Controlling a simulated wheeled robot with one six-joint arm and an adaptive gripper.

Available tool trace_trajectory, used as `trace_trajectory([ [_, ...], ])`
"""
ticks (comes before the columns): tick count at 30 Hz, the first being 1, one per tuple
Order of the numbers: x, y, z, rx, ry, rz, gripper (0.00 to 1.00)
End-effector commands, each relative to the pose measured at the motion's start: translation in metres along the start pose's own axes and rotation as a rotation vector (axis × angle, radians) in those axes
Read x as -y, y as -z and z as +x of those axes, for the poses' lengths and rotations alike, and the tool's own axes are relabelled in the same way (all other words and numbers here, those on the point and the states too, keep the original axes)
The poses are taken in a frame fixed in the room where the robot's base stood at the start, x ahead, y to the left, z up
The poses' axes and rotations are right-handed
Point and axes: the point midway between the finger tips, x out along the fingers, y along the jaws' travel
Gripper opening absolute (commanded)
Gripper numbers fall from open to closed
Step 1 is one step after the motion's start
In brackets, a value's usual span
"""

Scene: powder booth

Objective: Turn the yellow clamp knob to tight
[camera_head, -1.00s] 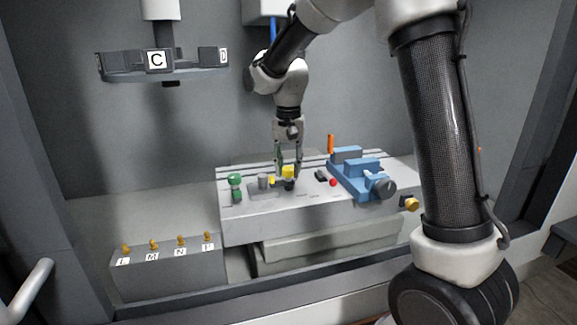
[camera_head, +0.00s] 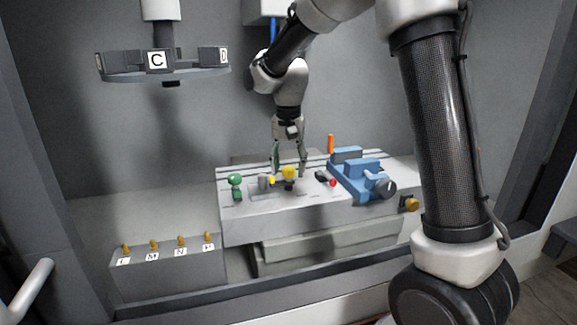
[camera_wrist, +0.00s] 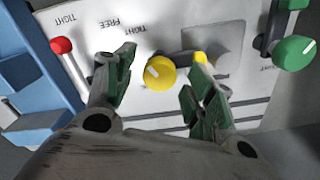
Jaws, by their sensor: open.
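The yellow clamp knob (camera_head: 288,172) sits on a short dark stem on the grey machine table. In the wrist view the yellow knob (camera_wrist: 160,73) shows a pale pointer line aimed up and left, with TIGHT and FREE printed beside it. My gripper (camera_head: 289,172) is open. In the wrist view its green-padded fingertips (camera_wrist: 160,75) stand apart on either side of the knob, with visible gaps. Whether the fingertips are level with the knob or above it I cannot tell.
A red knob (camera_wrist: 62,45) and a blue vise (camera_head: 362,172) stand on one side, a green knob (camera_head: 235,181) on the other. A smaller yellow part (camera_wrist: 200,58) is close to one finger. An orange rod (camera_head: 331,144) stands behind.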

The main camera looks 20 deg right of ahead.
Motion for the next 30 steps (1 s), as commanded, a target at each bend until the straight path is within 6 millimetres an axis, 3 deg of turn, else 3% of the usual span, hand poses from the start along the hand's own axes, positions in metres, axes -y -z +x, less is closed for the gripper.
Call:
trace_trajectory([
  [5, 0.001, 0.001, -0.023, -0.003, 0.003, 0.0, 0.55],
  [12, 0.001, 0.001, -0.077, -0.004, 0.004, 0.0, 0.55],
  [18, 0.001, 0.001, -0.109, -0.002, 0.002, 0.0, 0.55],
  [30, 0.0, 0.0, -0.119, -0.001, 0.001, 0.0, 0.55],
])
